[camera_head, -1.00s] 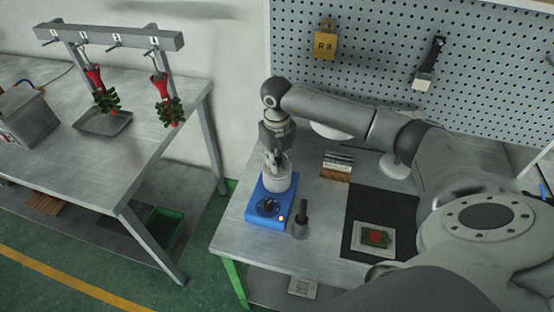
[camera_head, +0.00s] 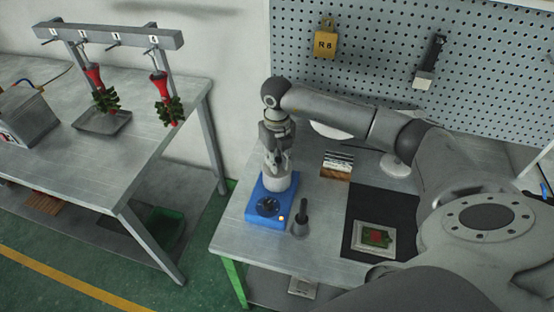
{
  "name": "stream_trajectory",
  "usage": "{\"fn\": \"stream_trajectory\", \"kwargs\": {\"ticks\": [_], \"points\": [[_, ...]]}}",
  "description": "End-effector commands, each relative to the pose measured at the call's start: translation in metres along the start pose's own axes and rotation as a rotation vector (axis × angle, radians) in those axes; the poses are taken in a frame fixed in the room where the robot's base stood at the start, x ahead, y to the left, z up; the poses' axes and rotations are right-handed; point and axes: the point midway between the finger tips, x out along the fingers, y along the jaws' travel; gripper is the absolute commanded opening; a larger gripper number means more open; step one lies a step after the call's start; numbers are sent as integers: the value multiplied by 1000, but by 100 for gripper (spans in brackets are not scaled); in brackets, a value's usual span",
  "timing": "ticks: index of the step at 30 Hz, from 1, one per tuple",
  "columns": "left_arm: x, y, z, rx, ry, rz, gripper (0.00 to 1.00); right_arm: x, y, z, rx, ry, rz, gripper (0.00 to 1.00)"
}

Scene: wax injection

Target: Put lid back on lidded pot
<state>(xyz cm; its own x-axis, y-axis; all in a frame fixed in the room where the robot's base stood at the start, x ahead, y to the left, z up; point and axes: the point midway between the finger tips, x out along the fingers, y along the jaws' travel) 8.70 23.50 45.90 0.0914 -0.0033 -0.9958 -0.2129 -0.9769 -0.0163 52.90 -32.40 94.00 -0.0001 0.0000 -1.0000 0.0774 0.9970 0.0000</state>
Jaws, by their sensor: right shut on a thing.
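The pot (camera_head: 276,180) is a light grey cylinder standing on the back part of a blue heater base (camera_head: 268,209) with a dark dial and an orange light. My right gripper (camera_head: 277,168) points down directly over the pot, at its top, with its fingers closed in on something small. The lid is mostly hidden by the fingers, so I cannot tell whether it touches the pot's rim. My left gripper does not show in the view.
A black mat (camera_head: 378,213) holds a framed red and green piece (camera_head: 376,237). A small card holder (camera_head: 338,164) stands behind. A pegboard (camera_head: 400,60) closes off the back. A table (camera_head: 120,150) with hanging red and green pieces stands left.

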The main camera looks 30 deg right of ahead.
Motion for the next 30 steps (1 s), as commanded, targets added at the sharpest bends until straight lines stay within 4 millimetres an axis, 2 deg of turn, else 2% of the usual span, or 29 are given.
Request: {"fn": "stream_trajectory", "kwargs": {"ticks": [12, 13, 18, 25, 30], "points": [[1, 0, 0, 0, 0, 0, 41, 0, 0, 0, 0, 0, 0, 0], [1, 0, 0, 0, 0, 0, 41, 0, 0, 0, 0, 0, 0, 23], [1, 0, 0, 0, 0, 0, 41, 0, 0, 0, 0, 0, 0, 44], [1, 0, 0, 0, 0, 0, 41, 0, 0, 0, 0, 0, 0, 44], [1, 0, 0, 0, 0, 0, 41, 0, 0, 0, 0, 0, 0, 66]]}}
